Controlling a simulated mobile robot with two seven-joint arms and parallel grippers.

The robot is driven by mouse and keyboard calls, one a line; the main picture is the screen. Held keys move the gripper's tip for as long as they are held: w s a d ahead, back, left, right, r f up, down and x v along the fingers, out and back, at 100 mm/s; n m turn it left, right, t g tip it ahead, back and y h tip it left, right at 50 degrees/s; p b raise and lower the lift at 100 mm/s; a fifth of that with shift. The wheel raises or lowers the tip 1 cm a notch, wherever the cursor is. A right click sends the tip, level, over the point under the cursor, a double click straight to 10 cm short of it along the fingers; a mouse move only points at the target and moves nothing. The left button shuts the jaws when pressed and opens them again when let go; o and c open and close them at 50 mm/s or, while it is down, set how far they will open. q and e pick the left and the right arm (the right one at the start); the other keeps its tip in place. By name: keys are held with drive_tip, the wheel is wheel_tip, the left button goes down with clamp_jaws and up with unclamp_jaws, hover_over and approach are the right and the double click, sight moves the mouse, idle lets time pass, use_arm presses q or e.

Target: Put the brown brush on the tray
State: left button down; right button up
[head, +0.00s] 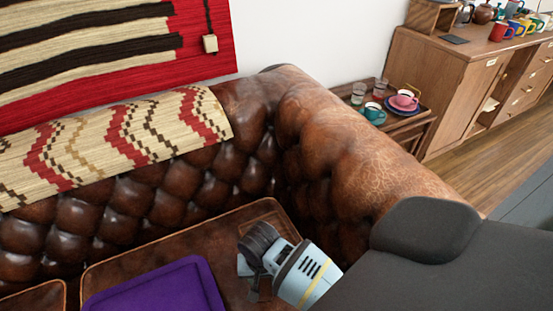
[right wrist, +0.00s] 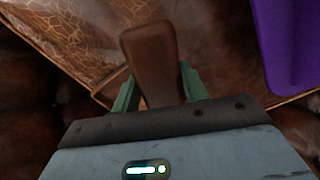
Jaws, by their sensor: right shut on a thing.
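A brown brush (right wrist: 150,58) shows in the right wrist view, with its flat, tapered brown part between the two green fingers of my right gripper (right wrist: 156,88). The gripper is shut on it. Its bristles cannot be made out. In the head view my right gripper (head: 256,287) is low over the sofa seat, just right of a purple tray (head: 150,292). The brush cannot be made out there. The tray lies on the brown leather seat and is cut off by the lower edge. It also shows at the upper right of the right wrist view (right wrist: 292,50). My left gripper is not in view.
The tufted leather sofa's back (head: 150,205) and rounded arm (head: 350,160) rise around the seat. A patterned throw (head: 115,140) lies over the back. A wooden cabinet (head: 440,85) stands further right.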

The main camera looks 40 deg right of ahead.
drive_tip(key=w+d, duration=0.1)
drive_tip(key=d, duration=0.1)
drive_tip(key=w+d+b, duration=0.1)
drive_tip(key=d, duration=0.2)
drive_tip(key=w+d+f, duration=0.1)
drive_tip(key=w+d, duration=0.1)
drive_tip(key=d, duration=0.1)
drive_tip(key=shift+w+d, duration=0.1)
drive_tip(key=shift+d, duration=0.05)
drive_tip(key=f, duration=0.1)
drive_tip(key=f+b, duration=0.1)
drive_tip(key=shift+w+d+f+b, duration=0.15)
drive_tip(key=shift+d+f+b, duration=0.15)
drive_tip(key=shift+d+f, duration=0.1)
drive_tip(key=shift+f, duration=0.55)
drive_tip(key=o, duration=0.9)
drive_tip(key=shift+o, duration=0.3)
drive_tip(key=shift+r, duration=0.1)
